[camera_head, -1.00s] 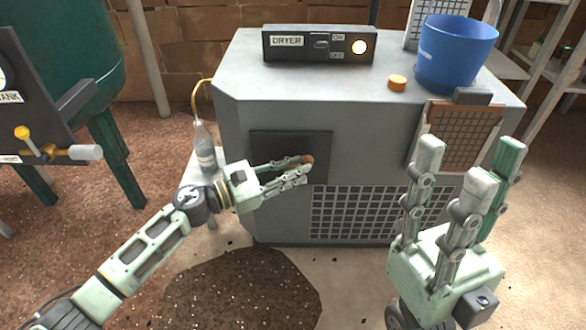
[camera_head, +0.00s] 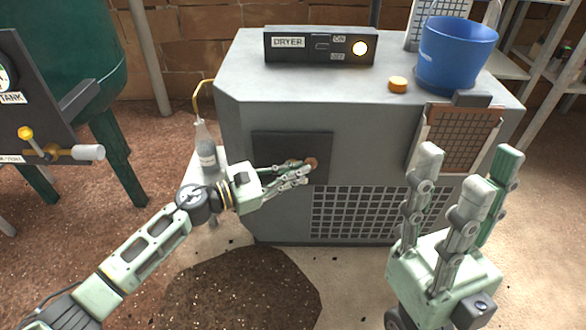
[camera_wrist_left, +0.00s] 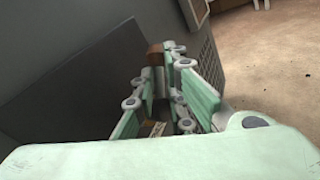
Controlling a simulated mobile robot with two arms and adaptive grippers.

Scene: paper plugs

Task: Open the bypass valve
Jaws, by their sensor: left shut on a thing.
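A brown-orange handle end (camera_head: 311,163) sticks out in front of the dark panel (camera_head: 265,150) on the front of the grey dryer. My left gripper (camera_head: 296,174) is shut on this handle, with the brown end showing just past its fingertips. In the left wrist view the brown handle end (camera_wrist_left: 155,54) shows beyond the closed fingers (camera_wrist_left: 163,72). The fingers hide most of the handle, so I cannot tell for sure that it is the bypass valve. My right gripper (camera_head: 462,185) is open and empty, fingers pointing up, in front of the dryer's right side.
The grey dryer (camera_head: 390,135) has a control box (camera_head: 295,47) with a lit lamp, an orange cap (camera_head: 398,84) and a blue bucket (camera_head: 457,55) on top. A brown filter panel (camera_head: 462,140) is at its right. A valve board (camera_head: 40,110) stands left. A dark patch (camera_head: 250,290) lies on the floor.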

